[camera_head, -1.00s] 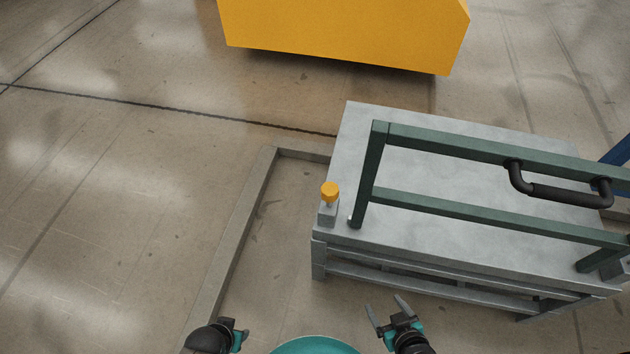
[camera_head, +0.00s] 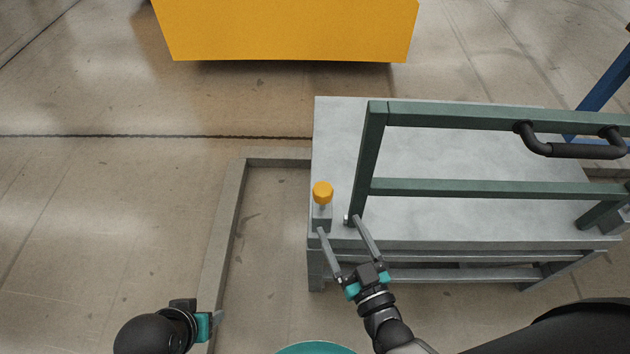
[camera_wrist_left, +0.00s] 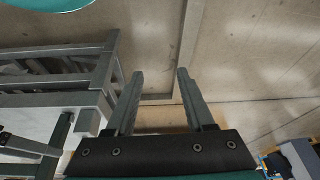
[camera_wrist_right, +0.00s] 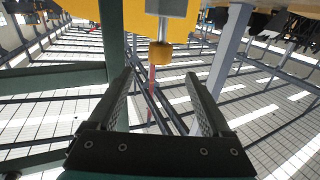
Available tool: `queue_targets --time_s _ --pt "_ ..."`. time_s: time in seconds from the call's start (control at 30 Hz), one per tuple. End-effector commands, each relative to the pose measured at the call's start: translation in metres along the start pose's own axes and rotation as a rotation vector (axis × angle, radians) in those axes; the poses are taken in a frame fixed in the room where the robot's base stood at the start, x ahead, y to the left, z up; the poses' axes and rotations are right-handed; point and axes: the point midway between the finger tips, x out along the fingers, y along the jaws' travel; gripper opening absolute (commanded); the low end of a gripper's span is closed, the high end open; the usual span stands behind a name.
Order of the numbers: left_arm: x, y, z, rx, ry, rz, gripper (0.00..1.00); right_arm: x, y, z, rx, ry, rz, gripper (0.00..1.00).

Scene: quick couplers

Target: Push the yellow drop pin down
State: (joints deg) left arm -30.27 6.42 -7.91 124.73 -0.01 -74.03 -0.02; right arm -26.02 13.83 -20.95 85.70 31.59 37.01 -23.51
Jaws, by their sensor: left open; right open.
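The yellow drop pin (camera_head: 322,190) stands upright, its knob raised on a grey block (camera_head: 322,218) at the near left corner of the grey cart top. My right gripper (camera_head: 338,226) is open, empty and just in front of the pin, its fingertips close to the block; contact cannot be told. In the right wrist view, the pin's knob (camera_wrist_right: 160,54) shows beyond and between the spread fingers. My left gripper (camera_head: 217,320) is low at the left, away from the cart. The left wrist view shows its fingers (camera_wrist_left: 161,72) open with nothing between them.
A green frame (camera_head: 480,188) with a black handle (camera_head: 570,148) rises from the cart top (camera_head: 440,160), its left post close to the right fingertips. A grey floor rail (camera_head: 228,220) lies left of the cart. A large yellow block (camera_head: 290,30) stands behind. The floor at left is clear.

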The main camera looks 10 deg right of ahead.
Motion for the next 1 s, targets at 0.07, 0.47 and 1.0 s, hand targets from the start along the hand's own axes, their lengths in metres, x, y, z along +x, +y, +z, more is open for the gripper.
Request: queue_targets --time_s 0.07,0.47,1.0 --pt "-0.005 -0.001 -0.003 0.0 0.013 -0.001 0.54 0.014 0.0 0.0 0.0 0.005 0.0 0.83" --pt "-0.045 0.0 -0.018 0.001 0.097 0.0 0.54 0.084 0.0 0.002 0.001 0.004 0.0 0.83" --pt "-0.027 0.029 -0.053 0.022 0.364 0.073 0.54 0.129 0.0 0.001 0.0 0.0 0.0 0.83"
